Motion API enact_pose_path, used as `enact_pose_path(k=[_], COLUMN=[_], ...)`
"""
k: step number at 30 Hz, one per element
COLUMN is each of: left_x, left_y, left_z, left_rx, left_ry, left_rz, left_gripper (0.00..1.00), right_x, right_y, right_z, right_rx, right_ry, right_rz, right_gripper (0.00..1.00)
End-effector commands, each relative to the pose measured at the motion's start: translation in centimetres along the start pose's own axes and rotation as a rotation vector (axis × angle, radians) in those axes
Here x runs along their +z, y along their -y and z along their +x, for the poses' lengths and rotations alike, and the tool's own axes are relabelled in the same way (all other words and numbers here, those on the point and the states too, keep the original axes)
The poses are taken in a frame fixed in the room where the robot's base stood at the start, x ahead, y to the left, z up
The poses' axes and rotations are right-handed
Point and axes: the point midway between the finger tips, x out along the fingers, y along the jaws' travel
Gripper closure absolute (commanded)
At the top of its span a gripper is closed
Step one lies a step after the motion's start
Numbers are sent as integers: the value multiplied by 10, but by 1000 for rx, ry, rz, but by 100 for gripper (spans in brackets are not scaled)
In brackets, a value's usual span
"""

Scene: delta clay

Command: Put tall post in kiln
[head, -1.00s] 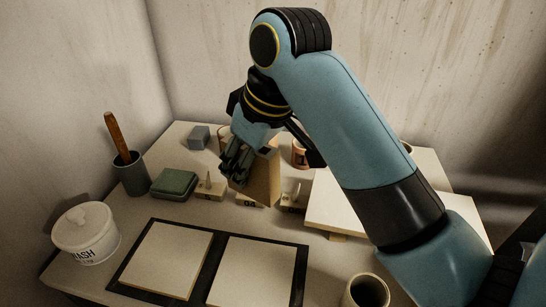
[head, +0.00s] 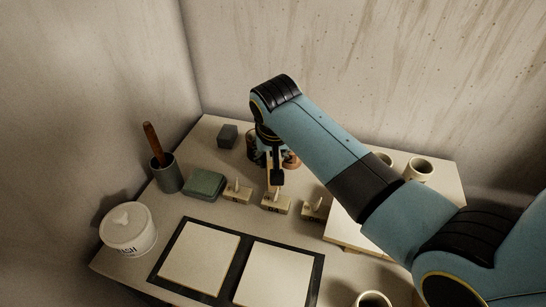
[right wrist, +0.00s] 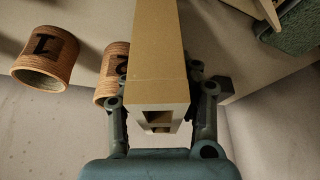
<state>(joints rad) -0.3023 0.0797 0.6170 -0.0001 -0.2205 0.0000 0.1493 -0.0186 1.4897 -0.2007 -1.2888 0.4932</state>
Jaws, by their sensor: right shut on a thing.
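My right gripper (right wrist: 160,108) is shut on a long tan post (right wrist: 158,45), with a finger on each side of it in the right wrist view. The post's near end shows square hollows; its far end runs out of the frame. In the head view my right gripper (head: 268,160) is over the back middle of the table, mostly hidden by its own arm. Only a narrow tan strip, likely the post, shows below it. I cannot make out a kiln in either view. My left gripper is not in view.
Three small pegged blocks (head: 237,194) stand in a row before the gripper. A brown cup marked 1 (right wrist: 45,60) and another cup (right wrist: 112,75) are beside the post. A green block (head: 206,184), white lidded jar (head: 129,229) and tool pot (head: 167,174) are left; a pale slab (head: 350,229) is right.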

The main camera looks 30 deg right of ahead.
Motion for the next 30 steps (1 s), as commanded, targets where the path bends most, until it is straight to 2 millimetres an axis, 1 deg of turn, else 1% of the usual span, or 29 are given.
enact_pose_path(k=[1,4,14,15,17,26,29,30], left_x=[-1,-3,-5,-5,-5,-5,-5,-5], left_y=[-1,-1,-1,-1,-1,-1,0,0], left_z=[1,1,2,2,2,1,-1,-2], left_rx=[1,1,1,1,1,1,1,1], left_ry=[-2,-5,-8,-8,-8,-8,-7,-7], left_rz=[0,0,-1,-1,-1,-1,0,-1], left_gripper=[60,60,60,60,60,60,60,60], right_x=[2,4,5,6,6,5,4,4], right_y=[0,0,0,0,0,0,0,1], right_z=[7,13,15,15,15,13,3,-4], right_rx=[0,-1,-1,-1,-1,-1,-2,-2], right_ry=[0,-2,-3,-2,-2,-2,-2,-4], right_rz=[0,0,0,0,0,0,0,0], right_gripper=[100,100,100,68,61,61,61,61])
